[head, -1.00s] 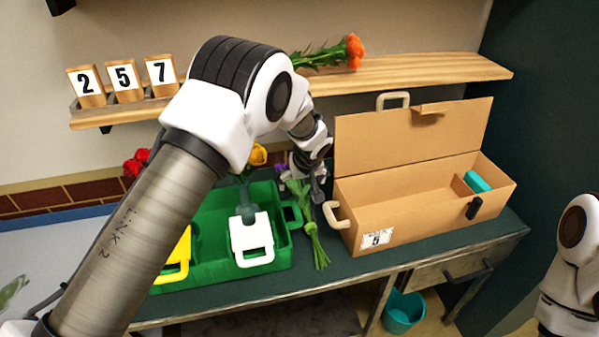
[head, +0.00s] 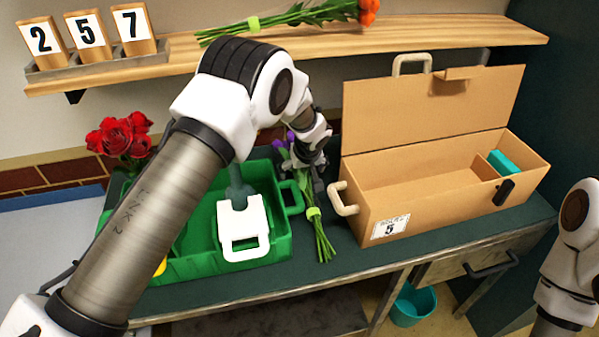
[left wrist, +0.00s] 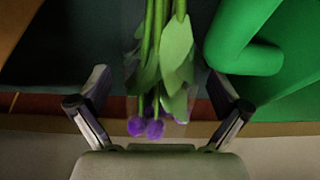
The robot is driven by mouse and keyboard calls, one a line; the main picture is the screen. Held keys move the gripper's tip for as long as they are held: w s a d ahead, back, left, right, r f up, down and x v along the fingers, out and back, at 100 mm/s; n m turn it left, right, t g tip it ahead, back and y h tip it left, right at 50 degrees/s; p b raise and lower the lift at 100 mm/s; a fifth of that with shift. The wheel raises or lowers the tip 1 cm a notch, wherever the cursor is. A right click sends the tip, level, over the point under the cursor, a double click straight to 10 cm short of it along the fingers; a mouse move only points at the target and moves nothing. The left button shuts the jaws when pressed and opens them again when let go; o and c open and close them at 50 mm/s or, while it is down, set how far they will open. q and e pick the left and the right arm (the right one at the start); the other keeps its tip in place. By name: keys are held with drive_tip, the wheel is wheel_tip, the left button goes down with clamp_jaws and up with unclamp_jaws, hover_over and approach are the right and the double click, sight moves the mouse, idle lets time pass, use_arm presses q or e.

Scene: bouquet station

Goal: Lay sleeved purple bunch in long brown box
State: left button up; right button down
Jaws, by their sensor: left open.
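The sleeved purple bunch (head: 318,226) lies on the dark green table between the green crate and the box, its stems towards the front edge. A light green band wraps its stems. In the left wrist view its purple heads (left wrist: 146,127) and leaves sit in a clear sleeve. My left gripper (head: 304,172) is over the flower end of the bunch. Its open fingers (left wrist: 158,103) stand on either side of the bunch, apart from it. The long brown box (head: 383,206) stands open to the right, lid raised, with a "5" label on its front. My right gripper is out of view.
A green crate (head: 275,252) with a white-handled tool (head: 243,225) stands left of the bunch, its handle close to my left gripper. Red roses (head: 120,136) stand behind it. A turquoise block (head: 503,162) lies in the box's right end. An orange bunch (head: 290,16) lies on the shelf.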

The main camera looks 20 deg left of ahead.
sight(300, 177)
use_arm(q)
drive_tip(key=p+x, duration=0.1)
drive_tip(key=x, duration=0.3)
drive_tip(key=shift+a, duration=0.2)
drive_tip(key=shift+w+a+f, duration=0.1)
drive_tip(key=shift+w+f, duration=0.1)
drive_tip(key=shift+f, duration=0.1)
drive_tip(key=shift+s+r, duration=0.1)
drive_tip(key=c, duration=1.2)
drive_tip(key=shift+c, duration=0.5)
drive_tip(key=shift+r, duration=0.1)
